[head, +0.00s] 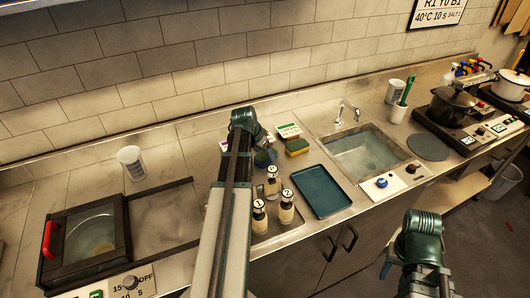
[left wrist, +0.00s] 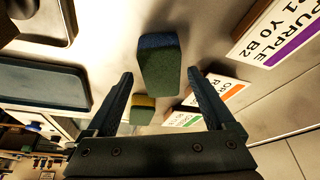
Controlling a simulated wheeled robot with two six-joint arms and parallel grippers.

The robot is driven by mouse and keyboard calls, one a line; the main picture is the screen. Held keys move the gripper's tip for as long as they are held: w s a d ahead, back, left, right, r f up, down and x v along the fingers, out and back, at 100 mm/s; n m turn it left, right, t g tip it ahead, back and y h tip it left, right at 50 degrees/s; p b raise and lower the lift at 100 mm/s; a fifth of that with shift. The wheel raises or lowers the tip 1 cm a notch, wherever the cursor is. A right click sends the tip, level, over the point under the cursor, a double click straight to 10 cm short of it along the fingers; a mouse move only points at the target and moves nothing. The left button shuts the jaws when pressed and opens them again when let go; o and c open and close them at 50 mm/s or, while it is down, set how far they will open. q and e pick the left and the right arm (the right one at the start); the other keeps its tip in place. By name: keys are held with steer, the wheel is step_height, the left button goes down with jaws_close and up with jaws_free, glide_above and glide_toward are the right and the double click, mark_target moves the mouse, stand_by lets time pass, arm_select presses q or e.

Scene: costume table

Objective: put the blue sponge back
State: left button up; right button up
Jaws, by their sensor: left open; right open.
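The blue sponge (head: 264,158) lies on the counter beside the yellow-and-green sponge (head: 297,147), partly hidden by my left arm in the head view. In the left wrist view the blue sponge (left wrist: 158,65) has a blue face and a green side. My left gripper (head: 260,140) is open above the counter. In the left wrist view its fingers (left wrist: 162,88) stand apart, with the sponge showing between and beyond the tips, apart from both. My right gripper (head: 387,264) is open and empty at the lower right, partly hidden by its arm.
Cards with purple (left wrist: 283,30), orange (left wrist: 220,90) and green (left wrist: 184,119) stripes stand behind the sponges. A blue tray (head: 320,191), numbered bottles (head: 286,208) and a sink (head: 366,153) are close by. Pots on hobs (head: 455,105) are at right.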

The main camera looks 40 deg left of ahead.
arm_select(q)
steer(key=p+v, duration=0.8)
steer(key=v, duration=0.2)
steer(key=shift+r+p, duration=0.2)
steer(key=shift+p, duration=0.1)
steer(key=d+f+m+g, duration=0.1)
steer(key=d+g, duration=0.2)
steer(key=d, duration=1.9)
steer(key=s+d+m+g+y, duration=0.1)
steer(key=s+d, duration=0.4)
steer(key=d, duration=0.5)
steer(key=s+d, duration=0.5)
steer(key=d, duration=0.6)
steer(key=shift+d+f+m+g+y, duration=0.2)
steer(key=shift+f+m+g+y, duration=0.1)
steer(key=shift+m+g+y, duration=0.1)
